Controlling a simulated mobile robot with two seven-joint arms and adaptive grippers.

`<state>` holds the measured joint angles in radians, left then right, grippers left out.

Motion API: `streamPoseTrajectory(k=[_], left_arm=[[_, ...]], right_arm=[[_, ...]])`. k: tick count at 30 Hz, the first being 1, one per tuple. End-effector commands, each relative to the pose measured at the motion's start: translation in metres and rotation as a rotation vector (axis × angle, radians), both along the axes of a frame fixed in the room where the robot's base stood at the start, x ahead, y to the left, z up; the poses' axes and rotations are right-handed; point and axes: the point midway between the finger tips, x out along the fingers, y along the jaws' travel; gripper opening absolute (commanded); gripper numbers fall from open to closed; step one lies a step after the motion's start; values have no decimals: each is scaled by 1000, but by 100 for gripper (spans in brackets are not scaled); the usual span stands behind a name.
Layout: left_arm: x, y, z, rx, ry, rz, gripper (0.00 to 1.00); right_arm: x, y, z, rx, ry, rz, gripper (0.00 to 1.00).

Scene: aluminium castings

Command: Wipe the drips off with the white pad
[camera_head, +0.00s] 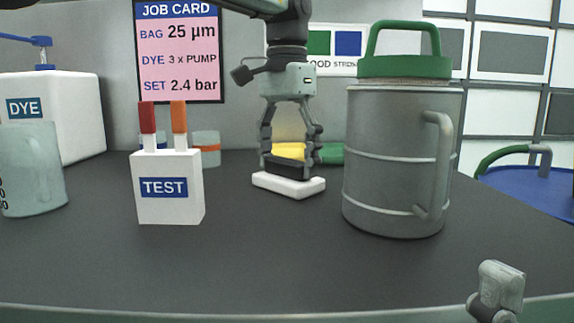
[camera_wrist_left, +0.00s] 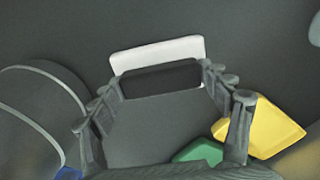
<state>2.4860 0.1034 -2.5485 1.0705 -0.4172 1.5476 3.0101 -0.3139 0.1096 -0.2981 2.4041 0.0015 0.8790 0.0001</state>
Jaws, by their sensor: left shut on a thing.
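The white pad (camera_head: 302,188) has a black grip block (camera_head: 287,167) on top and lies flat, on or just above the dark bench top. It also shows in the left wrist view (camera_wrist_left: 155,53). My left gripper (camera_head: 289,158) points down and is shut on the black grip, between the white test box and the metal canister. A grey jointed part (camera_head: 499,286) at the lower right looks like a finger of my right gripper; its opening is not shown. I cannot make out any drips in either view.
The metal canister (camera_head: 390,160) with a green handled lid stands close right of the pad. The test box (camera_head: 168,190) with red and orange tops stands left. A mug (camera_head: 32,170) and dye container (camera_head: 75,105) are farther left. Yellow (camera_head: 288,150) and green items lie behind. The front bench is clear.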

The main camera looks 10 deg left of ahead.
Motion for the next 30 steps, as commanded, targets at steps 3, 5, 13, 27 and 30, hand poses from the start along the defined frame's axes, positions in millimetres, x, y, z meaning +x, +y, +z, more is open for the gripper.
streamPoseTrajectory(k=[3,5,13,27,30], left_arm=[[-7,-1,-6,2,1,0,45],[-11,-2,-5,2,-1,0,45],[-25,-5,-4,1,-2,0,45],[-32,-6,0,0,0,0,45],[-25,-5,2,-1,0,1,45]], right_arm=[[0,0,-17,0,1,0,83],[0,0,-22,0,1,0,83],[0,0,-46,-1,2,0,83],[0,0,-57,0,1,0,83],[0,0,-47,0,1,0,83]])
